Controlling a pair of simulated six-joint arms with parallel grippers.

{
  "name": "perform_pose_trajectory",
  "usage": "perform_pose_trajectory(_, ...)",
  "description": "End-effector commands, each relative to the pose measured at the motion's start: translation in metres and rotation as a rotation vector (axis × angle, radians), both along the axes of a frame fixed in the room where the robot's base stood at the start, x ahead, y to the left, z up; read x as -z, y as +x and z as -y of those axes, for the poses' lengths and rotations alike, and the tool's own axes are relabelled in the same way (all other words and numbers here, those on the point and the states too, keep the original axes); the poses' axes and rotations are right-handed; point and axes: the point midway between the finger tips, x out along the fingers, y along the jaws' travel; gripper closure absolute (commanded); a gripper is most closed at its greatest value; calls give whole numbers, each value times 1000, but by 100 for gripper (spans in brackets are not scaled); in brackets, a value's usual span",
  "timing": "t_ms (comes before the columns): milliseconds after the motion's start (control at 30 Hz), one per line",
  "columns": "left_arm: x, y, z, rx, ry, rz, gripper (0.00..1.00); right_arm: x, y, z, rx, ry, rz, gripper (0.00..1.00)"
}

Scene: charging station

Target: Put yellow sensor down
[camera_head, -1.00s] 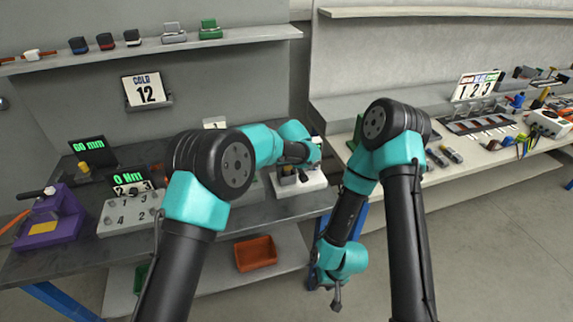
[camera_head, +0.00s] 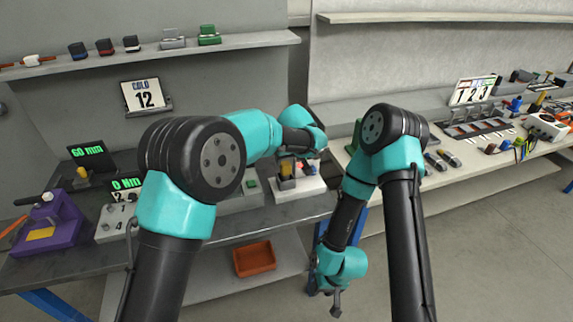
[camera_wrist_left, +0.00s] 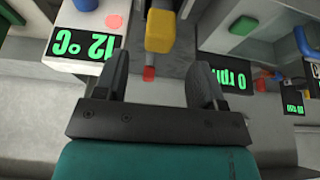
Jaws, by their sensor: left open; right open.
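The yellow sensor (camera_head: 285,169) stands at a grey holder on the white station (camera_head: 312,184) on the left bench. In the left wrist view the yellow sensor (camera_wrist_left: 160,30) is upright in the picture, just beyond the fingertips and between their lines. My left gripper (camera_wrist_left: 158,65) is open, with nothing between its fingers. In the head view its wrist covers the fingers. My right gripper (camera_head: 336,303) hangs low in front of the benches, open; its fingers are too small to make out.
In the left wrist view a "12 °C" display (camera_wrist_left: 85,42) is on the left and another green-lit display (camera_wrist_left: 232,76) on the right. A purple fixture (camera_head: 47,226) is at the left bench end. An orange bin (camera_head: 255,258) sits on the lower shelf.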

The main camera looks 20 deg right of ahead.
Motion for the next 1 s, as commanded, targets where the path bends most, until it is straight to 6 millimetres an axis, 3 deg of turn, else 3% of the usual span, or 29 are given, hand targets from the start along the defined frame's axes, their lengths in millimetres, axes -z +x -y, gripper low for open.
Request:
perform_pose_trajectory(100, -19, -8, 1, 2, 0, 2, 37, 0, 0, 0, 0, 0, 0, 57)
perform_pose_trajectory(300, -32, -14, 0, 1, 0, 0, 37, 0, 0, 0, 0, 0, 0, 57)
perform_pose_trajectory(833, -33, -14, 0, 0, 0, -1, 37, 0, 0, 0, 0, 0, 0, 57)
perform_pose_trajectory(1000, -32, -2, -23, -18, -19, -7, 37, 0, 0, 0, 0, 0, 0, 57)
